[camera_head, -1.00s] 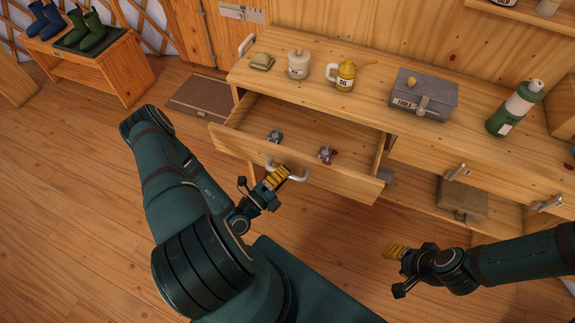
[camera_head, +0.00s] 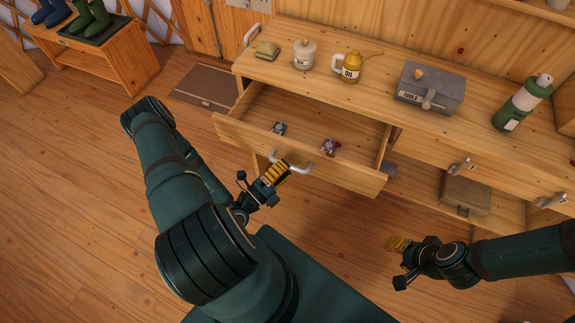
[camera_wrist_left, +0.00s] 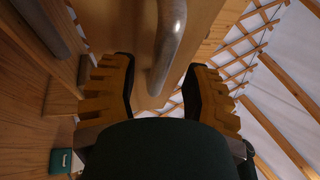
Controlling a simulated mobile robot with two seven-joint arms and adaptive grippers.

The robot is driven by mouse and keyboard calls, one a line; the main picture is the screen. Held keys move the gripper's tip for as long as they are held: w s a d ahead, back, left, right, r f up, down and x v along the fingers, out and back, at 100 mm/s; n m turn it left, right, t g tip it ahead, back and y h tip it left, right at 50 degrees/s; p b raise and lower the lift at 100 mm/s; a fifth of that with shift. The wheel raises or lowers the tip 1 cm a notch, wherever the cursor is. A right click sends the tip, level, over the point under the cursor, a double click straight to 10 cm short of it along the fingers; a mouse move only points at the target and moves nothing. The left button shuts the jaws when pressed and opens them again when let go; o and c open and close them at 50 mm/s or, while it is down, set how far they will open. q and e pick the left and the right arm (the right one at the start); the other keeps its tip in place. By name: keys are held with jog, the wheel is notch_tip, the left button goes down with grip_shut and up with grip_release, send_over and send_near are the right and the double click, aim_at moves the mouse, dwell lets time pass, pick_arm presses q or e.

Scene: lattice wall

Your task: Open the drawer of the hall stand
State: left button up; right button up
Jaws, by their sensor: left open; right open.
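The hall stand (camera_head: 290,45) is a long wooden bench against the wall. Its left drawer (camera_head: 240,128) is pulled well out, with two small objects (camera_head: 279,128) (camera_head: 330,147) lying inside. The drawer's pale handle (camera_head: 290,164) is on its front. My left gripper (camera_head: 275,174) is at the drawer front, by the handle. In the left wrist view the handle bar (camera_wrist_left: 168,45) runs between the two open yellow fingers (camera_wrist_left: 160,95), with no clear contact. My right gripper (camera_head: 392,245) is open and empty in front of the stand, below the closed right drawer (camera_head: 425,158).
A box (camera_head: 465,194) sits on the lower shelf. A boot bench (camera_head: 100,60) and mat (camera_head: 205,88) are left.

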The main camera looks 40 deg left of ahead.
pick_arm(q)
jog(key=v, duration=1)
jog(key=shift+s, duration=0.25)
jog(key=s+d+m+g+h, duration=0.2)
jog(key=d+m+g+h, duration=0.2)
jog(key=d+m+g, duration=1)
jog(key=s+d+m+g+h, duration=0.35)
jog(key=m+g, duration=0.75)
jog(key=m, duration=0.9)
jog(key=w+d+r+m+t+y, duration=0.1)
jog(key=w+m+t+y, duration=0.2)
jog(key=w+m, duration=0.4)
jog(key=w+d+r+m+t+y, duration=0.1)
jog(key=w+r+m+t+y, duration=0.1)
jog(key=w+m, duration=0.5)
jog(key=shift+d+m+t+y, duration=0.4)
jog(key=shift+m+t+y, duration=0.4)
jog(key=shift+t+y, duration=0.15)
